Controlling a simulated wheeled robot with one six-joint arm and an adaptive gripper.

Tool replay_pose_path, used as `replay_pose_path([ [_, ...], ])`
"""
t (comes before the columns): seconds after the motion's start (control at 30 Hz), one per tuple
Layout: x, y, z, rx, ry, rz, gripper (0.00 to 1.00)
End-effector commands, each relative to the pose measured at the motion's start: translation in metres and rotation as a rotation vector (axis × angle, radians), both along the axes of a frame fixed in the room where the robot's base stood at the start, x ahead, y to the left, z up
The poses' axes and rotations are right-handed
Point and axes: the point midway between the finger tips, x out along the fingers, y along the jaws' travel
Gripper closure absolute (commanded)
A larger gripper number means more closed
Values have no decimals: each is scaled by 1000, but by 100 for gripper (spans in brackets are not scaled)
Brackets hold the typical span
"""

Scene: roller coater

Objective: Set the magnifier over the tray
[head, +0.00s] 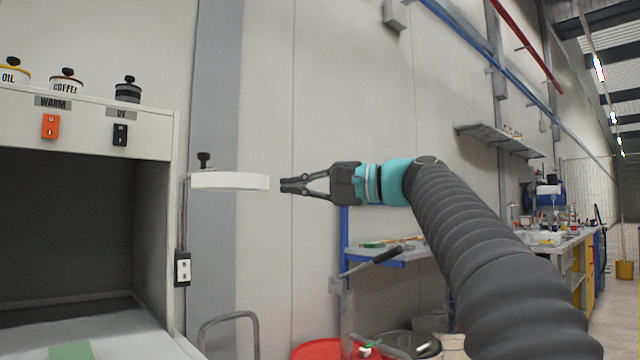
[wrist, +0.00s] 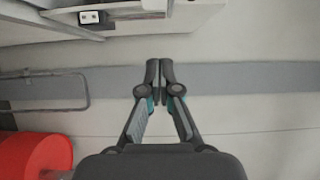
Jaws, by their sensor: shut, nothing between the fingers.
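The magnifier looks to be the flat white round head (head: 230,181) with a black knob on top, seen edge-on in the head view. It sits on a thin upright post beside the cabinet. My gripper (head: 283,185) is level with its right edge, with a small gap showing between them; depth is hard to judge. In the wrist view my fingertips (wrist: 160,70) are together and empty. I cannot tell for sure which thing is the tray; a shallow blue-edged shelf (head: 410,253) holding small items stands behind my arm.
A white cabinet (head: 154,142) with an open dark bay stands at left, a green piece (head: 72,350) on its pale bed. A socket box (head: 183,269) is on its side. A grey hoop rail (head: 228,318) and red drum (head: 322,349) stand below. A workbench (head: 550,240) is far right.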

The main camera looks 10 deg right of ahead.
Motion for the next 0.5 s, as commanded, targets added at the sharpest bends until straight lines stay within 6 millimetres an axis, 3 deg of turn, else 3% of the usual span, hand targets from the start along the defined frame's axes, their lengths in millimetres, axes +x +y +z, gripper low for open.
replay_pose_path([
  [0.07, 6, 14, 1, 0, 1, 4, 100],
  [0.2, -9, 27, -1, -1, -2, 1, 100],
  [0.5, -23, 40, 0, 0, -1, -1, 100],
])
